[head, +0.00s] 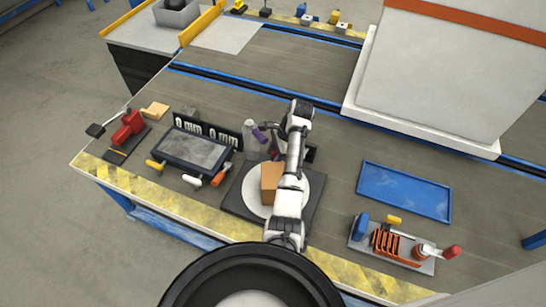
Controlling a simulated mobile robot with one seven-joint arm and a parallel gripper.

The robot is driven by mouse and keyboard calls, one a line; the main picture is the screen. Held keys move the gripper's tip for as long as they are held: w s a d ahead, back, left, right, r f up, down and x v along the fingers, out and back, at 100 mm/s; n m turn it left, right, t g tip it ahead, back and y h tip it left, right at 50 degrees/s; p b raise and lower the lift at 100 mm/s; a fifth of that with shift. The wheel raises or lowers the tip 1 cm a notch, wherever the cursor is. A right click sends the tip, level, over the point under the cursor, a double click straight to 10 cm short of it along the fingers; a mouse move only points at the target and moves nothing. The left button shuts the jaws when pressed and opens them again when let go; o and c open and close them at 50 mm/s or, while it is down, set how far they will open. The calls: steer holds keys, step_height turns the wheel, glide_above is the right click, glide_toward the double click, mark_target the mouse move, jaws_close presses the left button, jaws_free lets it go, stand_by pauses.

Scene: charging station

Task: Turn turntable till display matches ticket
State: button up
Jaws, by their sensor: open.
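The turntable is a white disc (255,205) on a dark square base (236,199) near the bench's front edge. A brown box (269,184) stands on the disc, partly covered by my arm. A black display panel (228,137) behind a dark tray reads "0 mm 0 mm". My arm reaches across the turntable's right side. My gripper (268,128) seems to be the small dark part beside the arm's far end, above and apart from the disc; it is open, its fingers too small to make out. I cannot pick out a ticket.
A blue tray (404,191) and a tool rack (390,246) are right. A large white block (430,75) stands behind.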

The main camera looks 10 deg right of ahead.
steer(key=shift+a+f, duration=0.2)
steer(key=shift+f, duration=0.25)
steer(key=shift+c, duration=0.2)
jaws_close()
steer(key=shift+a+r+n+p, duration=0.15)
steer(key=shift+a+n+p, duration=0.25)
steer(key=shift+n+p, duration=0.1)
steer(key=shift+a+n+g, duration=0.25)
steer(key=shift+n+g, duration=0.05)
steer(key=shift+o, duration=0.2)
jaws_free()
